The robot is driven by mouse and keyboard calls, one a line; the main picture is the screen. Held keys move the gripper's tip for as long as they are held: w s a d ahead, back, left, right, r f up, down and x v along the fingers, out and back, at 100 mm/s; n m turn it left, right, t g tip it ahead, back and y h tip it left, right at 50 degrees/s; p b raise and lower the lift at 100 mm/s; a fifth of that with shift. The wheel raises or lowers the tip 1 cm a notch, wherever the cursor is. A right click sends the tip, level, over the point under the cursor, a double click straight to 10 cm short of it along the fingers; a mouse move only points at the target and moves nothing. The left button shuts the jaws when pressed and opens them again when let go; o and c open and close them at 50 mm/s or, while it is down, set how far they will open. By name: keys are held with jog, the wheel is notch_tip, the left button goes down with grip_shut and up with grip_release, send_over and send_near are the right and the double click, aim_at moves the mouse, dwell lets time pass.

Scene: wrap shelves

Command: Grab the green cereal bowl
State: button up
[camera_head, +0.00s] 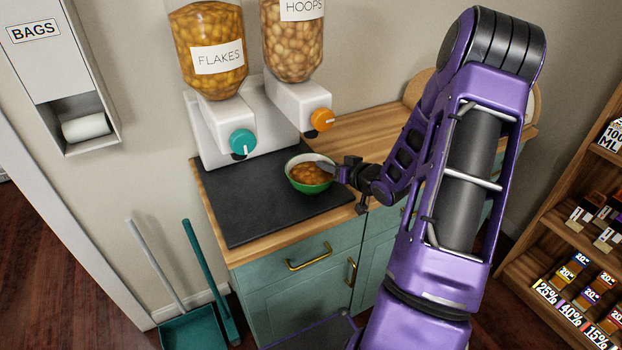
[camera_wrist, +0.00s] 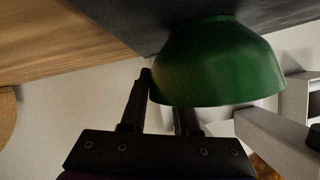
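The green cereal bowl (camera_head: 312,188) stands upright on the dark mat, with orange-brown cereal inside. My gripper (camera_head: 335,173) is at the bowl's right rim in the head view. In the wrist view, which is upside down, the green bowl (camera_wrist: 220,65) fills the upper right. One finger of my gripper (camera_wrist: 166,98) is outside the bowl, close to its wall. The other finger passes behind the rim, and its tip is hidden. A gap shows between the fingers. I cannot see firm contact with the wall.
The dark mat (camera_head: 250,215) lies on a wooden counter (camera_head: 375,130) over green cabinets. The mat left of the bowl is clear. A shelf rack (camera_head: 570,225) stands at right.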

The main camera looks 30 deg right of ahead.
grip_shut()
dwell(1.1)
